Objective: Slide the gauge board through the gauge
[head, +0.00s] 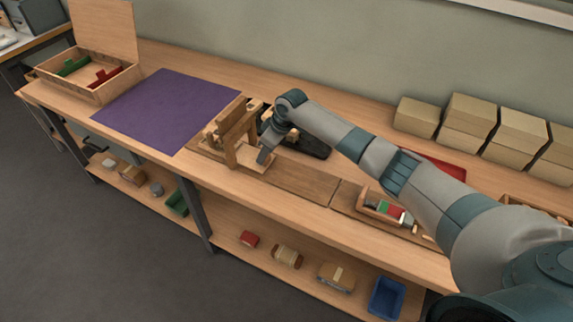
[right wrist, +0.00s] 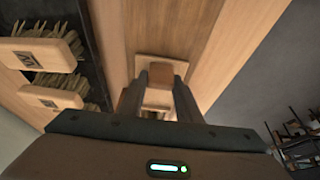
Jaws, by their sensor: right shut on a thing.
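The gauge (head: 234,121) is a wooden frame with upright posts and a crosspiece, standing on the bench by the purple mat. The gauge board (head: 253,159) is a pale flat board lying low beside the gauge on its right. I cannot tell whether part of it is under the crosspiece. My right gripper (head: 264,156) comes down over the board from the right. In the right wrist view its fingers (right wrist: 162,84) are shut on the brown block-shaped grip of the gauge board (right wrist: 178,64). My left gripper is out of view.
A purple mat (head: 168,108) lies left of the gauge. A black tray (head: 314,146) behind my gripper holds brushes (right wrist: 40,53), close beside it. A small wooden box (head: 372,206) of coloured pieces is to the right. Cardboard boxes (head: 470,112) stand along the wall.

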